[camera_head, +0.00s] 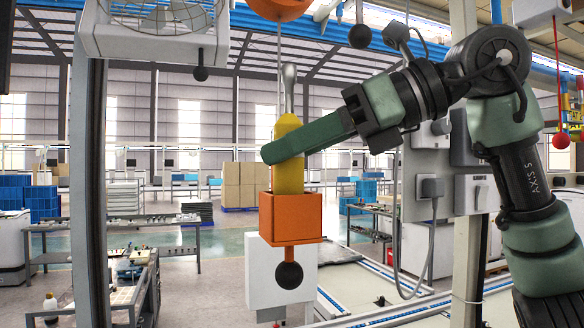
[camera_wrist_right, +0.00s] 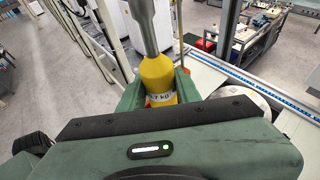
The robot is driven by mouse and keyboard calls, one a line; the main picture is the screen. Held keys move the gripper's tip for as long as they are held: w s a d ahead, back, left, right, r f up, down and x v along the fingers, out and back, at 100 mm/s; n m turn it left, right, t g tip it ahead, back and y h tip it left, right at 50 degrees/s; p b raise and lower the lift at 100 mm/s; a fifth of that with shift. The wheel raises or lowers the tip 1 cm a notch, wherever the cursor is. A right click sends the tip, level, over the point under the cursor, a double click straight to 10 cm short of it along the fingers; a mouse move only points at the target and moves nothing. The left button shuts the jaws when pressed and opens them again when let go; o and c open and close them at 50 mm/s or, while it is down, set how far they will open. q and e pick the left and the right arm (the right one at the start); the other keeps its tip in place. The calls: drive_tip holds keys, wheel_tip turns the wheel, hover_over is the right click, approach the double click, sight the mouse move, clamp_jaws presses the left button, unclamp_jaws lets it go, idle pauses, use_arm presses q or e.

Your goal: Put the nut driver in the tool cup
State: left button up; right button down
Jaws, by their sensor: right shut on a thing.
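The nut driver (camera_head: 289,172) has a yellow handle and a grey metal shaft pointing up. My right gripper (camera_head: 285,150) is shut on its handle and holds it upright. In the right wrist view the yellow handle (camera_wrist_right: 158,80) sits between the green fingers. The orange tool cup (camera_head: 291,218) is directly below the gripper in the head view. The handle's lower end meets the cup's upper rim in the picture; I cannot tell how far it is inside. The cup does not show clearly in the wrist view. My left gripper is not in view.
A black ball (camera_head: 288,275) shows at the cup's lower front, before a white box (camera_head: 263,270). A white fan unit (camera_head: 155,30) hangs at upper left. A grey panel with boxes (camera_head: 432,165) stands right of the cup. A workbench (camera_head: 120,290) is at lower left.

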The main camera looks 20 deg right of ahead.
drive_tip(key=shift+f, duration=1.05)
drive_tip(key=shift+f, duration=0.2)
drive_tip(key=c, duration=1)
unclamp_jaws()
drive_tip(key=shift+a, duration=0.1)
drive_tip(key=shift+s+r, duration=0.1)
drive_tip(key=shift+r, duration=0.1)
drive_tip(key=b+v, duration=0.1)
drive_tip(key=v, duration=1.1)
drive_tip(key=shift+f, duration=0.1)
